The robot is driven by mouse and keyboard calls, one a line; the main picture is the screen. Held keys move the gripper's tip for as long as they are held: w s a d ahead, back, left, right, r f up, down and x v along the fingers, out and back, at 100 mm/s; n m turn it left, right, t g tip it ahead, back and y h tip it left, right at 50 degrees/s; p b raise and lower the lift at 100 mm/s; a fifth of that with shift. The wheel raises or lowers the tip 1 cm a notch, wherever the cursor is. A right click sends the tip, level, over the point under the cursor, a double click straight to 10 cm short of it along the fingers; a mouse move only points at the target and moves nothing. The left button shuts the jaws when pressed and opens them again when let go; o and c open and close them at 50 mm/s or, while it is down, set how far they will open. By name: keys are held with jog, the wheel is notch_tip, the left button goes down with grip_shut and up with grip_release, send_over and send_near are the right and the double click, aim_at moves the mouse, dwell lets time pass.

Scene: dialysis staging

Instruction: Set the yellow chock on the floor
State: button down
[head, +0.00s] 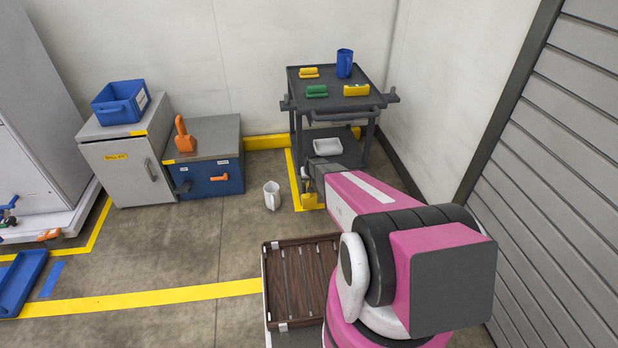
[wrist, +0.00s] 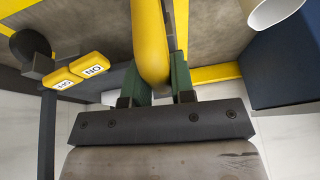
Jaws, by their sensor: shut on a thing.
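The yellow chock (wrist: 150,45) is held between the green fingers of my gripper (wrist: 158,88) in the wrist view. In the head view, my gripper (head: 308,188) points down beside the left front leg of the dark cart. The chock (head: 310,202) shows low there, close to the floor (head: 225,240) by the yellow tape. I cannot tell whether it touches the floor. The arm partly hides the cart's lower right side.
The dark cart (head: 291,104) carries yellow and green items and a blue jug (head: 344,63), with a white tray (head: 327,146) below. Open floor lies further left.

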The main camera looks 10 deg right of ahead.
jog(key=shift+f, duration=3.2)
jog(key=c, duration=0.9)
grip_release()
jog(key=shift+f, duration=0.1)
